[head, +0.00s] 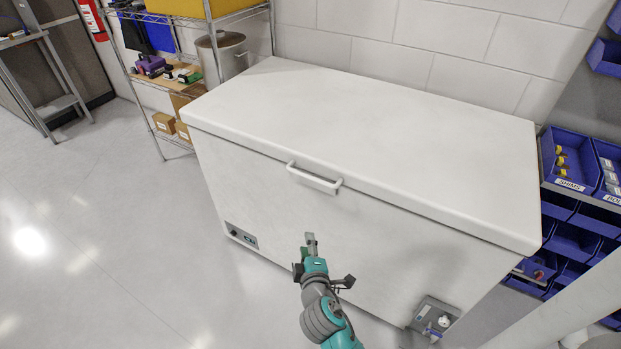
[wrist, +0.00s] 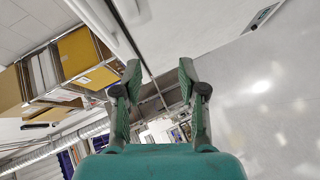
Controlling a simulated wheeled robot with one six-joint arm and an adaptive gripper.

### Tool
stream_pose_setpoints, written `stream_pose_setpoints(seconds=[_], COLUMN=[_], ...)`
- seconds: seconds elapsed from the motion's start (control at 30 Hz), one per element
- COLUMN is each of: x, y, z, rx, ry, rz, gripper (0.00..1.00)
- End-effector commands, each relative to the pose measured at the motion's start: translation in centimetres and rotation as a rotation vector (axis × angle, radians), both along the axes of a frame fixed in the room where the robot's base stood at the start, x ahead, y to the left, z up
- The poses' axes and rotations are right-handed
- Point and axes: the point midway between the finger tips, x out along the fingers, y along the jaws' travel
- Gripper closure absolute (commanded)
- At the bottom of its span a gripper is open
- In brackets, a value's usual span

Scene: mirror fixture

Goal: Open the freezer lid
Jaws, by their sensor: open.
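The white chest freezer stands against the wall in the head view, its front panel (head: 270,190) facing me. Its lid (head: 380,125) lies flat and shut on the body. A white bar handle (head: 314,179) sits at the middle of the lid's front edge. My gripper (head: 311,240) is in front of the freezer, below the handle and apart from it. In the wrist view my gripper (wrist: 158,85) has its two fingers spread with nothing between them. The freezer front (wrist: 185,30) shows beyond the fingers at the top of that view.
A wire shelf with boxes (head: 182,130) and a metal pot (head: 225,55) stands left of the freezer. Blue bins (head: 572,165) are close to its right side. A grey box (head: 434,317) sits low on the freezer's front right. The floor (head: 110,230) at left is clear.

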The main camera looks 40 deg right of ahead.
Motion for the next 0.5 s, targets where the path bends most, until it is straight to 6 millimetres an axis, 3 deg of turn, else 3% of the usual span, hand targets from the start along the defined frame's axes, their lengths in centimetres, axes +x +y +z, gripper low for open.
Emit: stream_pose_setpoints(seconds=[0.03, 0.2, 0.4, 0.5], x=[1.9, 5.7, 7.7, 8.1], y=[-1.1, -4.0, -5.8, -6.3], z=[1.3, 4.7, 7.2, 7.5], rx=[-0.042, -0.16, -0.228, -0.237], ry=[0.001, 0.033, 0.056, 0.061], rz=[-0.031, -0.131, -0.201, -0.213], gripper=[0.59, 0.59, 0.59, 0.59])
